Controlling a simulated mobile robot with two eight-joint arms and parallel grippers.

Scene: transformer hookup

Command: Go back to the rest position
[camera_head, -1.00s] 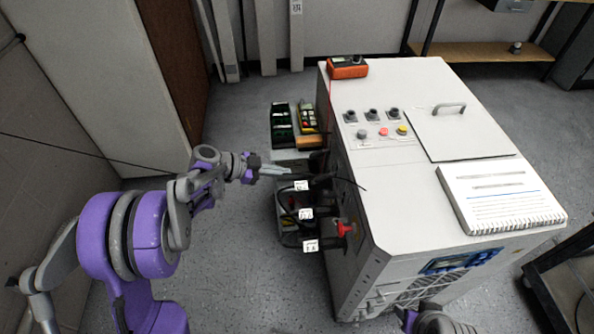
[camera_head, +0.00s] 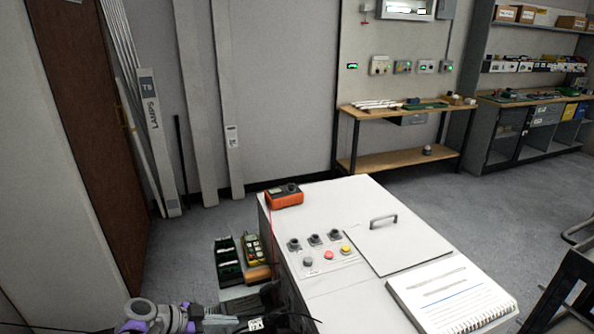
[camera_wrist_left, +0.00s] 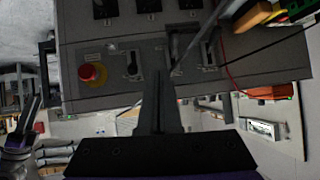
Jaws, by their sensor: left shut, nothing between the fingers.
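My left gripper (camera_head: 228,319) shows at the bottom edge of the head view, left of the transformer cabinet (camera_head: 345,275). In the left wrist view its fingers (camera_wrist_left: 158,92) are together with nothing between them, in front of the cabinet's grey side panel (camera_wrist_left: 125,60). That panel carries a red knob on a yellow base (camera_wrist_left: 92,74) and black sockets (camera_wrist_left: 148,5). What seems to be my right gripper (camera_wrist_left: 28,115) shows at the left edge of the wrist view; its jaws are unclear. It is out of the head view.
An orange meter (camera_head: 285,197), buttons (camera_head: 328,255) and a spiral notebook (camera_head: 450,295) are on the cabinet top. A green bin (camera_head: 228,262) stands beside the cabinet, with a dark cable (camera_head: 290,315) near my gripper. Workbenches (camera_head: 410,112) stand behind, with open floor between.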

